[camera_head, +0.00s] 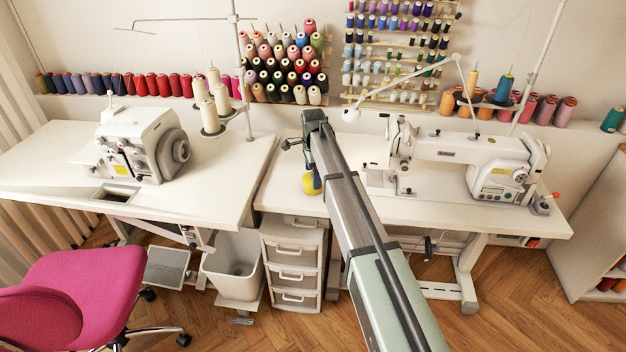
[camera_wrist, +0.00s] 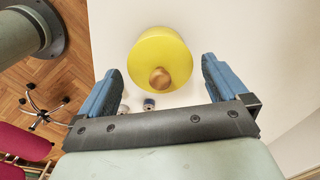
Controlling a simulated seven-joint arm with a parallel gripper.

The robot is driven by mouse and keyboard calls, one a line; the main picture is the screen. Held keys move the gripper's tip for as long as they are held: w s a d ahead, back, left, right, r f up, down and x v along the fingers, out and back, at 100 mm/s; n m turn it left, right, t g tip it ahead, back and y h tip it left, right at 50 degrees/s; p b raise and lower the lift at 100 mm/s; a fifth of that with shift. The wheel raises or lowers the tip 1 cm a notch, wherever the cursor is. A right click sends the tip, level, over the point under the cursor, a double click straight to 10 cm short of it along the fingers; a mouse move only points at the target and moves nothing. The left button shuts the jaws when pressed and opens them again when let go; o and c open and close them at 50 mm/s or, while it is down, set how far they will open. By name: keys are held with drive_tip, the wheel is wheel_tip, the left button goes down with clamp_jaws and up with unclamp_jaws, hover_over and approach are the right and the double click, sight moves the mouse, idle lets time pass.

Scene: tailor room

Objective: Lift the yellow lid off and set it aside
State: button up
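The yellow lid (camera_wrist: 152,50) is round with a brown wooden knob (camera_wrist: 160,78). In the wrist view it sits ahead of my gripper (camera_wrist: 162,72), roughly between the two blue fingers but beyond them. The fingers are wide apart with nothing between them, and no contact with the lid or knob shows. In the head view a small yellow part (camera_head: 309,184) shows on the white table beside my arm, which hides the rest. My gripper (camera_head: 297,143) is mostly hidden there by my own arm. What lies under the lid cannot be seen.
Small spools (camera_wrist: 149,104) stand on the white table near the lid. A sewing machine (camera_head: 470,160) stands to the right, an overlock machine (camera_head: 140,145) on the left table. Thread racks (camera_head: 285,65) line the wall. Bare tabletop (camera_head: 283,190) lies left of the lid.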

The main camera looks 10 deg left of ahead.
drive_tip(key=c, duration=0.9)
drive_tip(key=shift+r, duration=0.1)
wheel_tip(320, 180, up, 8)
drive_tip(key=shift+r, duration=0.2)
drive_tip(key=shift+a+r, duration=0.2)
drive_tip(key=shift+r, duration=0.1)
drive_tip(key=s+a+f+n, duration=0.1)
drive_tip(key=s+a, duration=0.2)
drive_tip(key=a, duration=0.2)
drive_tip(key=s+a+f, duration=0.2)
drive_tip(key=a, duration=0.2)
drive_tip(key=shift+m, duration=0.4)
drive_tip(key=shift+w+a+f, duration=0.1)
drive_tip(key=shift+f, duration=2.35)
drive_tip(key=shift+w+a+f, duration=0.1)
drive_tip(key=shift+f, duration=2.3)
